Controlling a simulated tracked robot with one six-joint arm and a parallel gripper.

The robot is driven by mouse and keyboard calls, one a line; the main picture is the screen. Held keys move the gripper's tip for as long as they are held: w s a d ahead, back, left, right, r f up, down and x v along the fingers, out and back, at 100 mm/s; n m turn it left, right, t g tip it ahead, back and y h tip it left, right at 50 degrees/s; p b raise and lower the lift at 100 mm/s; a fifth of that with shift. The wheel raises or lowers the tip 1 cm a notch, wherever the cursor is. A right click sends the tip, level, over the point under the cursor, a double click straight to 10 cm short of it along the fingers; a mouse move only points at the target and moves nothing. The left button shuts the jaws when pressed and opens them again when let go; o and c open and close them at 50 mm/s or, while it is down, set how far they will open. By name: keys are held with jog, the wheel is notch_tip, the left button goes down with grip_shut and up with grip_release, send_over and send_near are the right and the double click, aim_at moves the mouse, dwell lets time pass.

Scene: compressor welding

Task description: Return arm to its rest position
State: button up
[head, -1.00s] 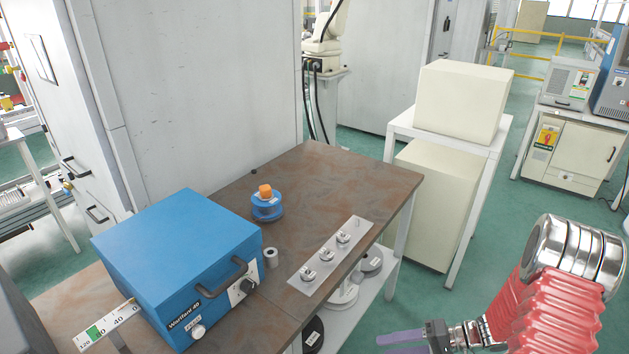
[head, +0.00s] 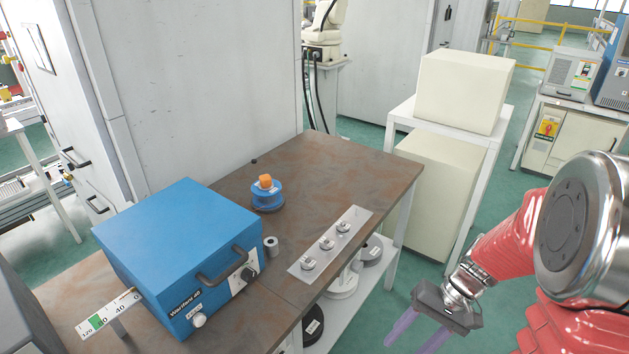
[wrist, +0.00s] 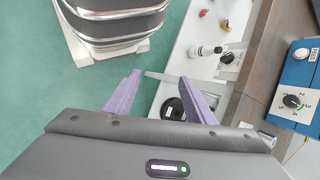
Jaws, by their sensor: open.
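My gripper (head: 418,332) is at the lower right of the head view, with its two purple fingers apart and nothing between them. It hangs over the floor, to the right of the brown workbench's (head: 325,178) front edge and clear of it. My red arm fills the lower right corner. The wrist view shows the open fingers (wrist: 160,80) pointing past the bench's lower shelf.
A blue box unit (head: 180,255) stands on the bench, with a blue spool (head: 267,198) behind it and a metal plate (head: 331,245) with several small parts on the right. A cream box (head: 463,92) on a white table stands behind. Open green floor lies between.

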jog(key=s+a+r+n+t+h, duration=0.2)
jog(key=s+r+t, duration=0.1)
jog(key=r, duration=0.7)
jog(key=s+a+r+n+t+h, duration=0.1)
jog(key=s+a+r+t+h, duration=0.1)
jog(key=r, duration=0.9)
jog(key=shift+s+a+n+t+h, duration=0.4)
jog(key=shift+s+t+h, duration=0.3)
jog(key=shift+s+t, duration=0.4)
